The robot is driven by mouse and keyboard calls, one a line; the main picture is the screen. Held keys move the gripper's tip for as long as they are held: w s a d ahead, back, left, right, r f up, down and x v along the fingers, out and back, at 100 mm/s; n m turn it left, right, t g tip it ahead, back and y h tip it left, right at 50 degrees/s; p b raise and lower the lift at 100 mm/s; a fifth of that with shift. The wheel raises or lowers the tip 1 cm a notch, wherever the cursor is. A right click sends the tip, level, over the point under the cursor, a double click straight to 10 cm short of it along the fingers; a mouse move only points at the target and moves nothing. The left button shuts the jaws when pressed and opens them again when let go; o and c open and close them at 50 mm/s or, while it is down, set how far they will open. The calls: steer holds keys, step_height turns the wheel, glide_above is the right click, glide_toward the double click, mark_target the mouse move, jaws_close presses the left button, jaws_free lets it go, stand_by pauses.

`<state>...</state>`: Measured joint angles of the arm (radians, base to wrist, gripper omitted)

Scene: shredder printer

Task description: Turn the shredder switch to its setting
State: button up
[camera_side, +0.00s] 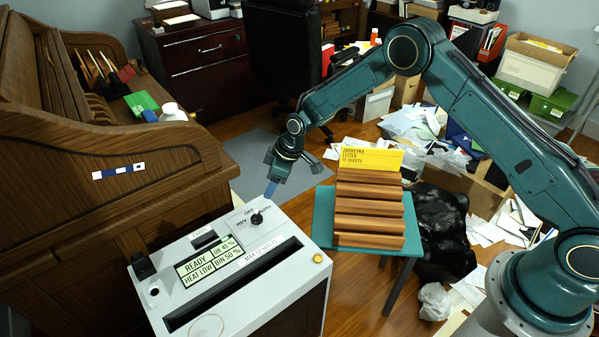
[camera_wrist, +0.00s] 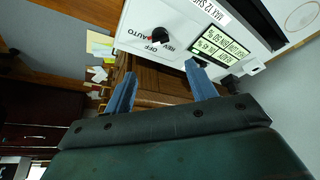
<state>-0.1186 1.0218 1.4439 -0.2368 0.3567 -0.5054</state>
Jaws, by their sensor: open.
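The shredder (camera_side: 215,280) is a pale grey box at front centre with a long dark slot and a lit READY display. Its switch is a small black knob (camera_side: 257,218) on a white plate marked REV, OFF and AUTO. The knob (camera_wrist: 160,36) also shows in the wrist view, top centre, with a reddish mark on it; which label it points at is unclear. My gripper (camera_side: 271,188) is just behind the switch plate in the side view, apart from the knob. In the wrist view its two blue fingers (camera_wrist: 162,85) are spread, with nothing between them.
A wooden roll-top desk (camera_side: 100,190) stands left of the shredder. A teal stool (camera_side: 322,220) with a brown slatted rack (camera_side: 365,207) and yellow letter card stands to the right. Papers and a black bag (camera_side: 440,230) lie on the floor.

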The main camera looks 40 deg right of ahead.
mark_target(257, 214)
steer(key=shift+d, duration=0.1)
stand_by(0.3)
steer(key=shift+x, duration=6.85)
steer(key=c, duration=1)
